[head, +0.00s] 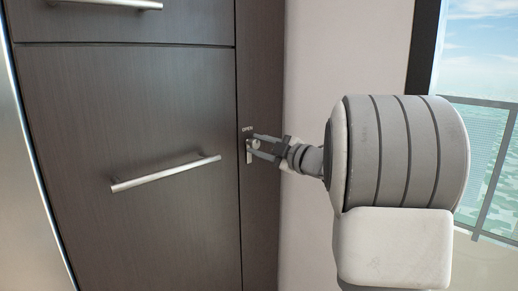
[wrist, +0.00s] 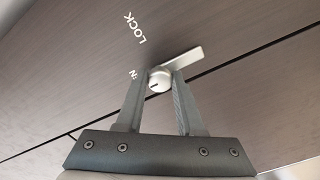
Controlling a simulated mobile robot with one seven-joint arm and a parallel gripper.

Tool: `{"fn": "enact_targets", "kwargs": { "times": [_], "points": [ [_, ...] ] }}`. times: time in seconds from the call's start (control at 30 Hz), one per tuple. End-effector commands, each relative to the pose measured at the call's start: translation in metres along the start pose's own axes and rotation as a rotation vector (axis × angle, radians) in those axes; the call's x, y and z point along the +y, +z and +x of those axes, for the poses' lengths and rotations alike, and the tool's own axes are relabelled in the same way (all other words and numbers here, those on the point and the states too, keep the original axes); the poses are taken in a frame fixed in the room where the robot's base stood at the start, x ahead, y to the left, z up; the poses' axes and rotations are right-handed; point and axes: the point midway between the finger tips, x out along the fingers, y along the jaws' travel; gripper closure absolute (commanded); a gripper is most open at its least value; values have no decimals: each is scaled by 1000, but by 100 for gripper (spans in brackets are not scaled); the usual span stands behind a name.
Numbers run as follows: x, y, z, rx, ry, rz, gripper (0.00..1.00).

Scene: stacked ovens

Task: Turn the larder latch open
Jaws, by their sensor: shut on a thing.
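The larder latch (head: 249,156) is a small silver turn piece on the narrow dark wood panel at the right of the cabinet. In the head view its lever hangs down, with the word OPEN above it. In the wrist view the round knob of the latch (wrist: 158,81) sits between my fingertips, and its flat lever points to the upper right. My gripper (head: 257,147) reaches in from the right and is shut on the latch; it also shows in the wrist view (wrist: 164,76). One fingertip partly hides the lettering beside the knob.
A large dark drawer front (head: 130,130) with a silver bar handle (head: 165,173) is left of the latch. Another handle (head: 115,4) is above. A pale wall (head: 305,60) and a window (head: 482,60) are on the right. The word LOCK (wrist: 137,33) is on the panel.

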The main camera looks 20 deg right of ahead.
Motion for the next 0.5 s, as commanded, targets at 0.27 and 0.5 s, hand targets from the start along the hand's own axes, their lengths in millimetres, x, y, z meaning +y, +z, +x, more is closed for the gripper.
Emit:
{"fn": "enact_targets", "kwargs": {
  "times": [0.27,0.5],
  "points": [
    [0,0,0,-1,-2,-8,100],
    [0,0,0,-1,-1,-7,45]
  ]
}}
